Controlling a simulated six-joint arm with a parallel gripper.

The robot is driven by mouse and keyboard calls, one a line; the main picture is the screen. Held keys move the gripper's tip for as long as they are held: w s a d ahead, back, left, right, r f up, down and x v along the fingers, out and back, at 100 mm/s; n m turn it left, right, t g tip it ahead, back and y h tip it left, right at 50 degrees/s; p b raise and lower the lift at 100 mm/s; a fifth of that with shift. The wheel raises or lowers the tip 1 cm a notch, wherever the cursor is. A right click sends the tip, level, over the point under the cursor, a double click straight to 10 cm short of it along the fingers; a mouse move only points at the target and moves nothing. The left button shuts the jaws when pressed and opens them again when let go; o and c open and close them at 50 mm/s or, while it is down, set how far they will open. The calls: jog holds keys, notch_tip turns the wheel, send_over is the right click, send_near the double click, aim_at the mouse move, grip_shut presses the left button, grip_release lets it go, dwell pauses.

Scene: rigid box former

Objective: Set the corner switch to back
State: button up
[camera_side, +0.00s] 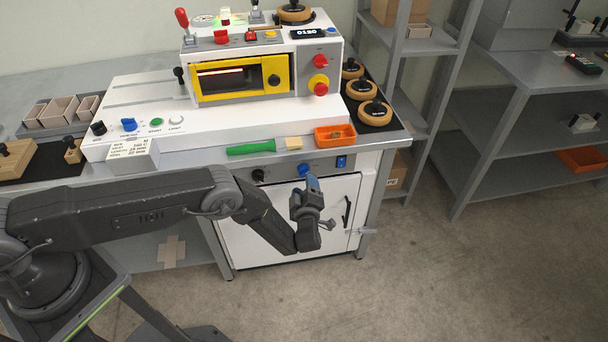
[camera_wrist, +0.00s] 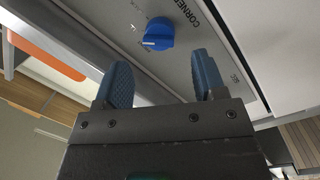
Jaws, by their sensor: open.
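The corner switch is a round blue knob (camera_wrist: 158,33) on a light grey panel in the wrist view. A white mark on it points to the left in that view. Printed letters beginning "CORNE" run beside it. In the side view a blue knob (camera_side: 303,169) shows on the front panel below the worktop, just above my gripper. My gripper (camera_side: 312,183) is in front of this panel, pointing up towards it. In the wrist view my gripper (camera_wrist: 160,70) has its two blue fingers apart, with nothing between them. The knob lies beyond the fingertips, apart from them.
A green-handled tool (camera_side: 251,147) and an orange tray (camera_side: 335,135) lie on the worktop above. A white cabinet door (camera_side: 290,225) with a black handle is below.

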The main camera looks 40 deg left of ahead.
aim_at(303, 175)
jog(key=shift+x, duration=2.65)
jog(key=shift+c, duration=0.4)
jog(key=c, duration=0.8)
jog(key=m, duration=0.4)
jog(key=shift+m+g, duration=0.6)
jog(key=shift+m, duration=1.7)
jog(key=shift+s+a, duration=0.1)
